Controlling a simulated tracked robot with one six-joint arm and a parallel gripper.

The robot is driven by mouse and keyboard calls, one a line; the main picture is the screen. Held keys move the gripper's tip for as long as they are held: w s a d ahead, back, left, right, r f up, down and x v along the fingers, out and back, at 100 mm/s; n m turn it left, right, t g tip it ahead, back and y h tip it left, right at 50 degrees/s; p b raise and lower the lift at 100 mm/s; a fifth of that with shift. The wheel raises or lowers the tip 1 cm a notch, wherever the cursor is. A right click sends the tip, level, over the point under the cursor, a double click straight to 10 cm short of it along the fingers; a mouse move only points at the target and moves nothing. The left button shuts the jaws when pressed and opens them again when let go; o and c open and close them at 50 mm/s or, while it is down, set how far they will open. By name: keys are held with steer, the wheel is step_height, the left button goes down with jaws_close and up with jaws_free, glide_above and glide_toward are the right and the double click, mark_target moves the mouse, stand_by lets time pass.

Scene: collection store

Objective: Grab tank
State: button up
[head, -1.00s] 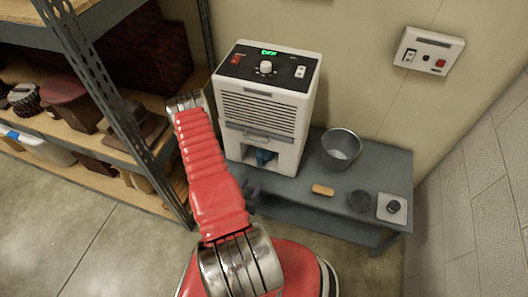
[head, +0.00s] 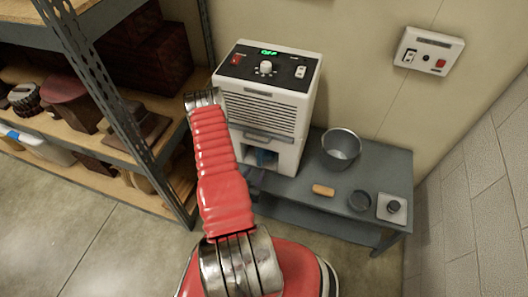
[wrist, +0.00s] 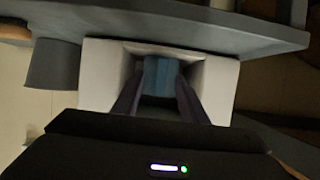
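The tank is a blue block (head: 266,158) inside the low front opening of a white dehumidifier (head: 283,116). The dehumidifier stands on a grey bench (head: 300,198) and has a lit green display. In the wrist view the tank (wrist: 160,75) sits in the middle of the pale opening. My gripper (wrist: 160,82) is open, with one dark finger on each side of the tank as seen from the wrist. I cannot tell whether the fingers touch it. In the head view my red arm hides most of the gripper.
On the bench, right of the dehumidifier, are a metal bucket (head: 341,150), an orange-brown block (head: 323,190), a dark round dish (head: 360,201) and a white square piece with a black knob (head: 392,208). A loaded shelf rack (head: 125,100) stands close on the left.

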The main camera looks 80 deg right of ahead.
mark_target(259, 164)
steer(key=shift+x, duration=1.8)
steer(key=shift+d+f, duration=0.1)
steer(key=shift+w+x, duration=0.2)
steer(key=shift+x, duration=2.25)
steer(key=shift+c, duration=0.4)
jaws_close()
